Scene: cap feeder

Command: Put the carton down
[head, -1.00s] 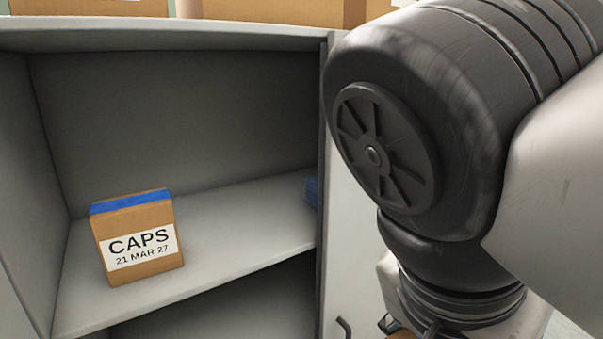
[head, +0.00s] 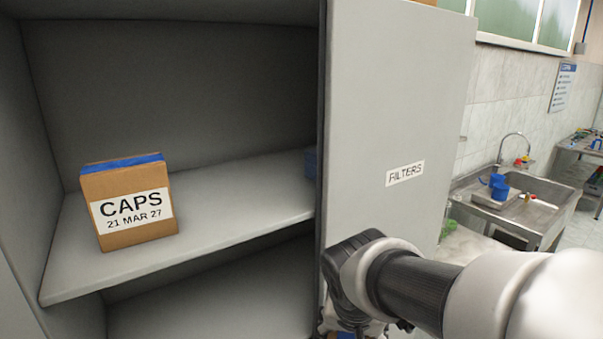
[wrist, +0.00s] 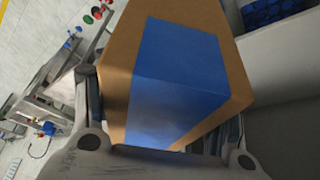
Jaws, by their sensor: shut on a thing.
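My gripper (wrist: 160,112) is shut on a brown carton (wrist: 228,70) with a wide blue band over its top and side. The carton fills the middle of the wrist view, between the two fingers. In the head view my arm reaches in from the lower right, and the gripper end is mostly cut off by the bottom edge. Another carton (head: 128,205), labelled CAPS 21 MAR 27, stands upright on the left part of the cabinet shelf (head: 235,195).
The cabinet door (head: 390,110), labelled FILTERS, stands open right of the shelf. A blue thing (head: 311,163) is partly hidden behind its edge. Shelf room right of the standing carton is clear. A sink (head: 540,210) with blue items is at the far right.

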